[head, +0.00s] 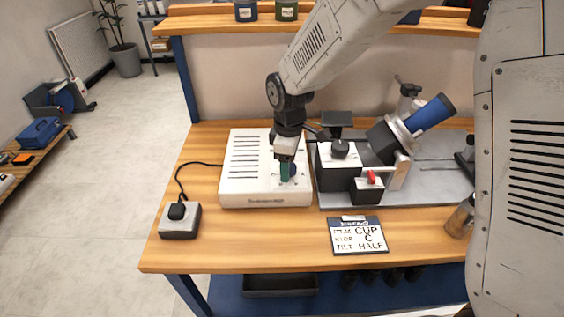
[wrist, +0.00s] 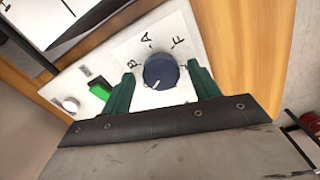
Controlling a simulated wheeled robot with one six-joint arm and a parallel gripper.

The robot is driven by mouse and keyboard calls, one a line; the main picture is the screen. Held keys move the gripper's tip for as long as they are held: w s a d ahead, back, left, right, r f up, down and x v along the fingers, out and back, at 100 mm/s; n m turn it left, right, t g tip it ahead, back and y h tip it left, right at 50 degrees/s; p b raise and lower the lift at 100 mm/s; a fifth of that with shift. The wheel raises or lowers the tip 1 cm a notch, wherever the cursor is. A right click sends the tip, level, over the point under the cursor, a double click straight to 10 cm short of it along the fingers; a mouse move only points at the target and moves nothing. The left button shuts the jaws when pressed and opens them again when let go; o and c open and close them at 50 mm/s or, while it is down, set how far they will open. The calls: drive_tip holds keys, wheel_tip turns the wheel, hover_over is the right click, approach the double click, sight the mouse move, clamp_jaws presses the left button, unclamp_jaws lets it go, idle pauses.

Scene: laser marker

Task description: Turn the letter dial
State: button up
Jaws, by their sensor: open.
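The letter dial is a round dark blue knob (wrist: 161,71) with a light pointer line, on a white panel of the white control box (head: 240,172). In the wrist view the letters B, A and F show around its far side; the pointer aims toward the lower left, away from those letters. My gripper (wrist: 163,88) is open, with one green finger on each side of the dial. I cannot tell whether either finger touches it. In the head view my gripper (head: 287,172) is at the right part of the box and partly hides the dial.
A power block (head: 180,220) sits left.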

drive_tip(key=shift+r, duration=3.9)
wheel_tip(320, 180, up, 7)
drive_tip(key=s+d+r+m, duration=0.2)
drive_tip(key=s+d+m, duration=0.5)
drive_tip(key=s+d, duration=0.3)
drive_tip(key=s+d+r+m+t, duration=0.1)
drive_tip(key=s+d+r+m, duration=0.1)
drive_tip(key=s+d+m, duration=0.5)
drive_tip(key=s+d, duration=0.4)
drive_tip(key=s, duration=0.6)
drive_tip(key=shift+s+r+m, duration=0.15)
drive_tip(key=shift+s+m, duration=0.15)
drive_tip(key=shift+s, duration=0.1)
